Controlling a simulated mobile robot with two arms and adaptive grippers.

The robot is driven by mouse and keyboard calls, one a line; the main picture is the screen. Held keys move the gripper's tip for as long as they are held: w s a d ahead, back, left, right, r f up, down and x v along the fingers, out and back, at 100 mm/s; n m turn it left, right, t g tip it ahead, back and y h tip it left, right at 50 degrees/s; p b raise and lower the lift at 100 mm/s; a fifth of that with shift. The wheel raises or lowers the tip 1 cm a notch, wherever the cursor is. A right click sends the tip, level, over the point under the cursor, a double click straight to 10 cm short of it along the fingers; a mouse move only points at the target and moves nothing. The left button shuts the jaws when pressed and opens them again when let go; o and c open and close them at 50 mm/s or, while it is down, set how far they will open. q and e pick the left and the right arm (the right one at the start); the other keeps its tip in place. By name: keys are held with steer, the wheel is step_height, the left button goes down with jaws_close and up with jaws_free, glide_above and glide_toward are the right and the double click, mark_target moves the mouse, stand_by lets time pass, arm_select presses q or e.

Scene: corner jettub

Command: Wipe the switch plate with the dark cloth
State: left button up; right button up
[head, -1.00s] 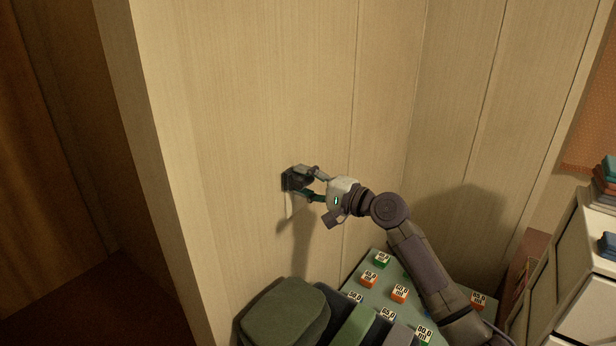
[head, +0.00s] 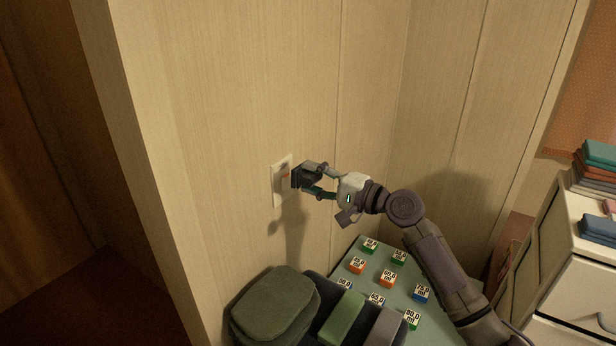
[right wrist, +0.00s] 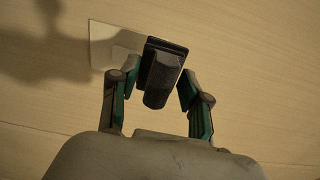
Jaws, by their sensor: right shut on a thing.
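In the right wrist view the cloth (right wrist: 161,76) sits between the fingers and overlaps the right part of the plate (right wrist: 107,47). I cannot tell whether the pad touches the plate. My left gripper is not in view.
Below is a green table (head: 405,275) with several small labelled boxes. A dark green cushion-like case (head: 273,305) stands at its near left. A white drawer cabinet (head: 570,270) with folded cloths (head: 596,165) is at the right. The wall around the plate is clear.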

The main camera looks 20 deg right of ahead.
steer(key=shift+v, duration=1.55)
steer(key=shift+w, duration=0.1)
steer(key=shift+w+a+r, duration=0.1)
steer(key=shift+w+a, duration=0.2)
steer(key=shift+w, duration=0.05)
steer(key=x, duration=0.4)
steer(key=shift+w+a, duration=0.6)
steer(key=shift+w, duration=0.15)
steer(key=shift+x, duration=1.05)
